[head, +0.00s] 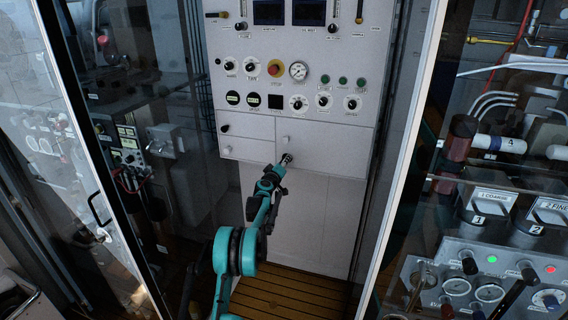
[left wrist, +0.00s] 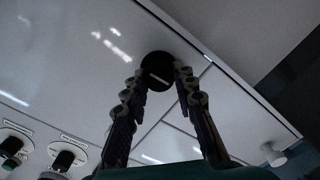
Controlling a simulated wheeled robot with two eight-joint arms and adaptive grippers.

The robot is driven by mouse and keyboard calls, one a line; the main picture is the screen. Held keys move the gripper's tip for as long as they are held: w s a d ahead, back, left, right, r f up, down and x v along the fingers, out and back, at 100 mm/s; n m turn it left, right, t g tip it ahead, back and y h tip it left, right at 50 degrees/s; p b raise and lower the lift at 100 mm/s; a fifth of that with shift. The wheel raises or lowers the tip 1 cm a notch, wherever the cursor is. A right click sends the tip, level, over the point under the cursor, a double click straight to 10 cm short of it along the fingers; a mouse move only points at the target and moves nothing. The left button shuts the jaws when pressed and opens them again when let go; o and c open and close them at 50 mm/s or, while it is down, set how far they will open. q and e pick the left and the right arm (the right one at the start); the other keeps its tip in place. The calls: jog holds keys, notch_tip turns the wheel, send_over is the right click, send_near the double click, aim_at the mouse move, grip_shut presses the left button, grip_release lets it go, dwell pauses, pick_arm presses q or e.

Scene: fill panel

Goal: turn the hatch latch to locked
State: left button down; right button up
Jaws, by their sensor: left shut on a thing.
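The hatch latch is a round black knob (left wrist: 158,70) with a short white line on its face, set in a pale panel. In the left wrist view the line slants slightly down to the right. My left gripper (left wrist: 160,82) has its two fingers on either side of the knob and is shut on it. In the head view the left gripper (head: 287,158) meets the lower part of the white panel (head: 340,165), and it hides most of the knob there. My right gripper is not in view.
Above the hatches the panel carries dials, a red button (head: 275,68) and a gauge (head: 298,70). A glass door (head: 80,130) stands at the left. At the right a frame post (head: 408,150) separates the panel from a console (head: 470,270) with gauges and lights.

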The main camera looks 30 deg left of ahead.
pick_arm(q)
jog(key=shift+m, duration=0.4)
jog(key=c, duration=1.2)
grip_release()
jog(key=shift+f, duration=0.1)
jog(key=f+v, duration=0.1)
jog(key=v, duration=1.1)
jog(key=shift+r, duration=0.45)
